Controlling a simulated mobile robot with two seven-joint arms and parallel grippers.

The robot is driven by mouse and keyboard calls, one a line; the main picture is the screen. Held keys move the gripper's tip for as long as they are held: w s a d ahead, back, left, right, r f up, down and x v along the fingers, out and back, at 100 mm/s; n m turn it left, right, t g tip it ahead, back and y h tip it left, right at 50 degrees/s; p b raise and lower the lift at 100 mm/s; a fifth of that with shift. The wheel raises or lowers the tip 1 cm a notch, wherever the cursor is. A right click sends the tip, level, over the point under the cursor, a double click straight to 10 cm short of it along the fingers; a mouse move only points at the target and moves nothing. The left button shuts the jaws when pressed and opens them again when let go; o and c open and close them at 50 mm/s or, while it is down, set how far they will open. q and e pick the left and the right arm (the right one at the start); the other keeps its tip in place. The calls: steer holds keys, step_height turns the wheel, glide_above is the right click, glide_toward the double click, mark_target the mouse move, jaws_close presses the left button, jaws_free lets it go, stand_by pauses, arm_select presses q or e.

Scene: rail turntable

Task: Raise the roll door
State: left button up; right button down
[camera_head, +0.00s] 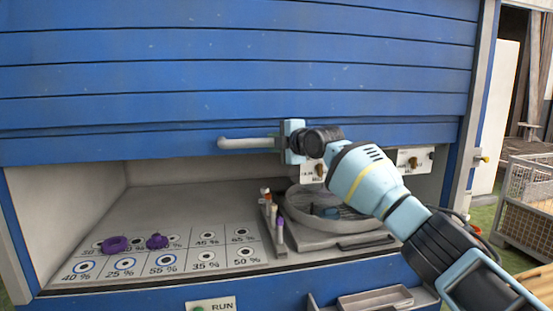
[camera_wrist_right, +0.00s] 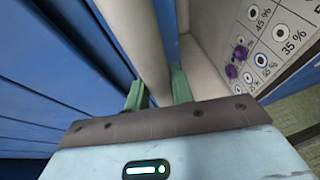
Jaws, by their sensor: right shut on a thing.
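The blue slatted roll door (camera_head: 200,85) hangs partly raised, with an open gap below its bottom edge. A pale bar handle (camera_head: 245,143) runs level across the door's lowest slat. My right gripper (camera_head: 284,143) is shut on the handle near its right part. In the right wrist view, the pale handle bar (camera_wrist_right: 146,45) runs between the two green fingers of the gripper (camera_wrist_right: 158,93), and the blue door (camera_wrist_right: 50,80) lies to the left. The fingers hide part of the handle. My left gripper is in neither view.
Inside the opening are a board of marked percent circles (camera_head: 165,258) with two purple pieces, a rack of small tubes (camera_head: 270,225) and a round turntable (camera_head: 325,215). A RUN panel (camera_head: 212,306) sits below. A wire crate (camera_head: 525,205) stands at right.

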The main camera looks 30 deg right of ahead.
steer(key=shift+r, duration=0.6)
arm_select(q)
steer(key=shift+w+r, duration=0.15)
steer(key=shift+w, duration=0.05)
arm_select(e)
steer(key=c, duration=1.2)
jaws_free()
steer(key=shift+f, duration=0.15)
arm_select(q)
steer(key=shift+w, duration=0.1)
arm_select(e)
steer(key=shift+s+d, duration=0.1)
steer(key=shift+s, duration=0.3)
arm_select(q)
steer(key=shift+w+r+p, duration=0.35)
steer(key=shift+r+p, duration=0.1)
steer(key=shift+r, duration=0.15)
arm_select(e)
steer(key=v, duration=0.7)
